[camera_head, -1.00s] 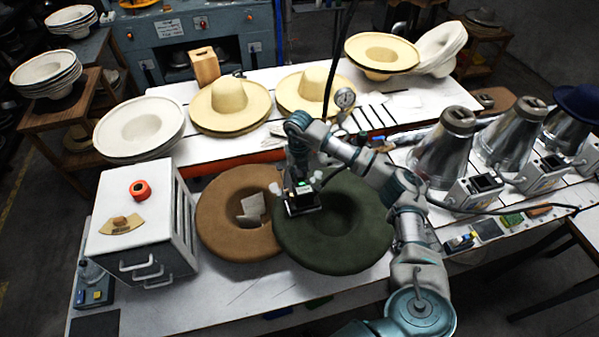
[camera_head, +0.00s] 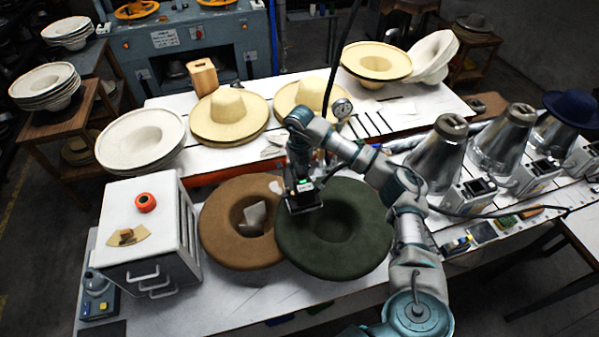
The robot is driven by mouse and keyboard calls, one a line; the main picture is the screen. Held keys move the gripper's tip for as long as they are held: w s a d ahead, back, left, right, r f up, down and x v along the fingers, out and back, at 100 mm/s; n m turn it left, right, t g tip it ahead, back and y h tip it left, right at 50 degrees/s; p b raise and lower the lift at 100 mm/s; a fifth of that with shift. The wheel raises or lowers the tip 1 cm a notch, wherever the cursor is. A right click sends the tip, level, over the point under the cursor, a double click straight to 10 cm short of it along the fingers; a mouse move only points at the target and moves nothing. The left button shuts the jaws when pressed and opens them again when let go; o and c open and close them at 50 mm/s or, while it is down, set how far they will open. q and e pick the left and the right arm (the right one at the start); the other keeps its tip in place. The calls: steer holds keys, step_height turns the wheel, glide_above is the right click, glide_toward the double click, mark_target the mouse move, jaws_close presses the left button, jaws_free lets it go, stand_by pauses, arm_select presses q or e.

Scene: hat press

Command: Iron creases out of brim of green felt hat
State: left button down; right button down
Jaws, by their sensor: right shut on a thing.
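The green felt hat (camera_head: 345,245) lies crown down on the white table, its wide brim facing up around the dark crown opening. My right gripper (camera_head: 303,207) is shut on the iron (camera_head: 303,196), a small dark block that hides much of the fingers. The iron is over the upper left part of the green brim, close to the brown hat; I cannot tell whether it touches the felt. My left gripper is not in view.
A brown felt hat (camera_head: 225,240) with a pale paper in its crown lies just left of the green one. A white cabinet (camera_head: 140,225) stands left. Cream hats (camera_head: 228,112) sit on the rear table. Metal cones (camera_head: 447,150) stand right. The front table strip is mostly clear.

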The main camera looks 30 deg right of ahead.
steer(key=shift+r, duration=0.75)
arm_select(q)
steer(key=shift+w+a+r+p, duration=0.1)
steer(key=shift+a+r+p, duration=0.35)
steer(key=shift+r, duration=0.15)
arm_select(e)
steer(key=shift+d+r, duration=0.25)
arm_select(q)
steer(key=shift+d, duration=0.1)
arm_select(e)
steer(key=shift+d, duration=0.15)
steer(key=shift+a, duration=0.2)
